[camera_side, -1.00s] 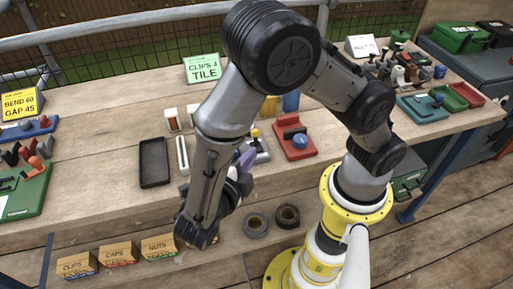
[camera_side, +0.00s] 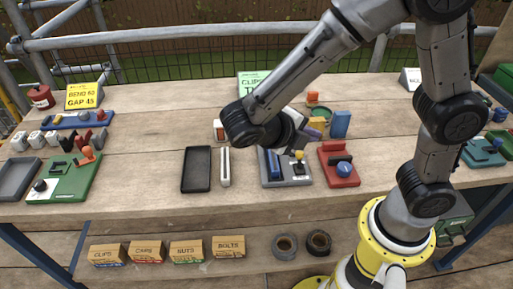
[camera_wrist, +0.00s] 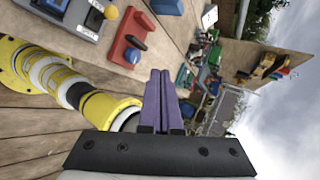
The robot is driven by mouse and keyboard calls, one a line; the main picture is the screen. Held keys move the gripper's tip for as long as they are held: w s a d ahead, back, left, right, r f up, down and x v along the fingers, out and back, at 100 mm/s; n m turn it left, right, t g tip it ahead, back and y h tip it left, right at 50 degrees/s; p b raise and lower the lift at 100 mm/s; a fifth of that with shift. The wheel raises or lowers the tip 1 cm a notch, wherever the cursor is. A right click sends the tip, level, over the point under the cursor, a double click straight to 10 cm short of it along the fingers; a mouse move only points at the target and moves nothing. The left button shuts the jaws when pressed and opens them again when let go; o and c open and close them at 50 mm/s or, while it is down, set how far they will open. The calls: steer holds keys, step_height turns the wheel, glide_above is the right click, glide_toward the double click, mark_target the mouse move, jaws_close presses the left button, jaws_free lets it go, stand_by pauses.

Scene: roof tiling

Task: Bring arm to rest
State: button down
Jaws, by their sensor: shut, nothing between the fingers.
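My gripper (camera_wrist: 160,76) has two purple fingers lying side by side, shut and empty in the wrist view. In the side view the gripper (camera_side: 314,133) is partly behind my own wrist, above the wooden bench (camera_side: 120,195). It hangs over the area of the grey block with a blue part and a yellow knob (camera_side: 287,170) and the red block with a blue knob (camera_side: 340,166). My arm is raised and bent, with the elbow past the top edge of the side view.
A black tray (camera_side: 196,170) and a white strip (camera_side: 225,167) lie left of the wrist. A green fixture (camera_side: 70,178) stands at the left. Cardboard boxes (camera_side: 147,252) and two dark rings (camera_side: 285,246) sit on the lower shelf.

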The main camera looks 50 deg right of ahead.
steer(key=s+d+r+m+t+y, duration=0.1)
steer(key=s+r+m+t+y, duration=0.1)
steer(key=m, duration=0.9)
steer(key=s+r+m+t+y, duration=0.2)
steer(key=m+y, duration=0.3)
steer(key=m, duration=0.6)
steer(key=s+d+r+m+t+y, duration=0.1)
steer(key=s+m+t+y, duration=0.2)
steer(key=m, duration=0.8)
steer(key=shift+s+d+r+m+y, duration=0.3)
steer(key=shift+s+r+y, duration=0.1)
steer(key=shift+y, duration=0.1)
